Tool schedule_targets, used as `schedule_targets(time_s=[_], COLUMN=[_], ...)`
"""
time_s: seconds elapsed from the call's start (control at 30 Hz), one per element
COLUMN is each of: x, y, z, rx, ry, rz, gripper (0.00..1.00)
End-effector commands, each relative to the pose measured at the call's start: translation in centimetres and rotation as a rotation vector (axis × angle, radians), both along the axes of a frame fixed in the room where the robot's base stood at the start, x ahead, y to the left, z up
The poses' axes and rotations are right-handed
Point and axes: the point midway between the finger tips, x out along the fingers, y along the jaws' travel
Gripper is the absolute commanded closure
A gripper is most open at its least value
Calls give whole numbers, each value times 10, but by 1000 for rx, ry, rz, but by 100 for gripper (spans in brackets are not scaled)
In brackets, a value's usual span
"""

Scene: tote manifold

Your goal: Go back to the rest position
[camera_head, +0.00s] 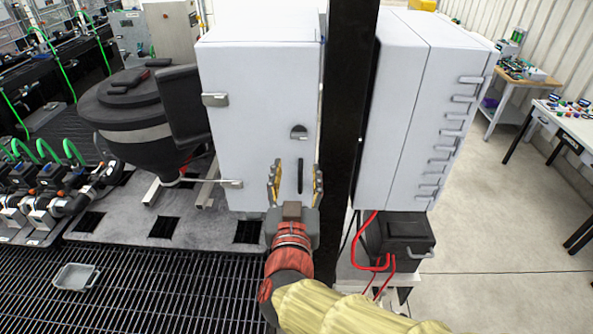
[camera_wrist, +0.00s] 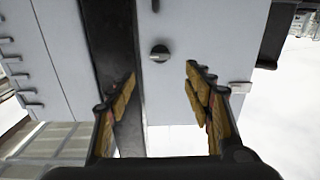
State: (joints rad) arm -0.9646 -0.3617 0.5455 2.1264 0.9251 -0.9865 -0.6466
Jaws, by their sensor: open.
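My gripper (camera_head: 296,185) is open and empty, with its two fingers spread and pointing at the door of a white cabinet (camera_head: 255,100). In the head view the fingers overlap the lower part of that door, near a dark slot and below a round knob (camera_head: 299,132). In the wrist view my gripper (camera_wrist: 160,95) shows its yellow-brown finger pads on either side, with the knob (camera_wrist: 159,54) between and beyond them. I cannot tell how far the fingertips are from the door. My arm comes in from the bottom of the head view in a yellow sleeve.
A dark post (camera_head: 346,120) stands right of the white cabinet, with a second white cabinet (camera_head: 415,110) beyond it. A black hopper (camera_head: 140,115) stands at left. A small grey tray (camera_head: 76,277) lies on the floor grating. Open floor and worktables (camera_head: 575,125) are at right.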

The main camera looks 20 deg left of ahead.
Motion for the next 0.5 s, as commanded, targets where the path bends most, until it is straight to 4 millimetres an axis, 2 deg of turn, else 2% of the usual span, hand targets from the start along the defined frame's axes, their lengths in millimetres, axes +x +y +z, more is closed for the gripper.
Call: schedule_targets(time_s=[0.3,0.37,0.43,0.5], x=[0,-2,-8,-22], y=[2,8,24,44], z=[-2,-11,-27,-53], rx=[20,34,44,39], ry=[13,51,117,213], rz=[6,31,92,179], gripper=[48,48,48,48])
